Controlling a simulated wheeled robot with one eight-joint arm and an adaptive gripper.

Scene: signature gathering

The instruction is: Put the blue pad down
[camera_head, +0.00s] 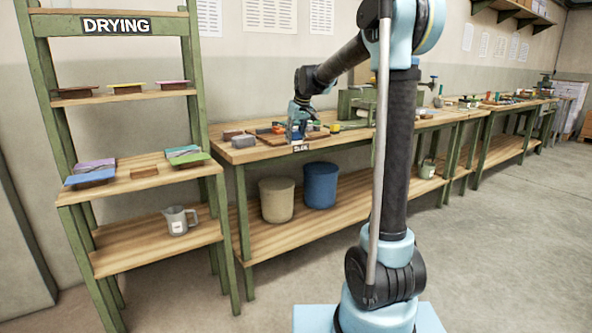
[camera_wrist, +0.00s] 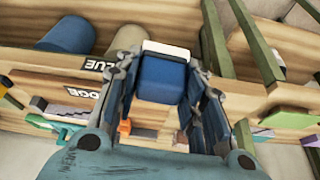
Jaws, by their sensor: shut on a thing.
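The blue pad (camera_wrist: 163,82), a small block with a white end, is between the fingers of my gripper (camera_wrist: 165,90) in the wrist view. The fingers are shut on its two sides. In the head view my gripper (camera_head: 298,115) points down over the left end of the long workbench (camera_head: 262,153), near its front edge and the small label (camera_head: 301,148). The pad is hard to make out there among the small items. I cannot tell whether its underside touches the bench.
Dark blocks (camera_head: 243,141) lie left of my gripper on the bench, and several small items lie right of it. A green press (camera_head: 355,105) stands farther right. The drying rack (camera_head: 140,165) stands left; beige (camera_head: 277,200) and blue (camera_head: 320,186) bins sit below.

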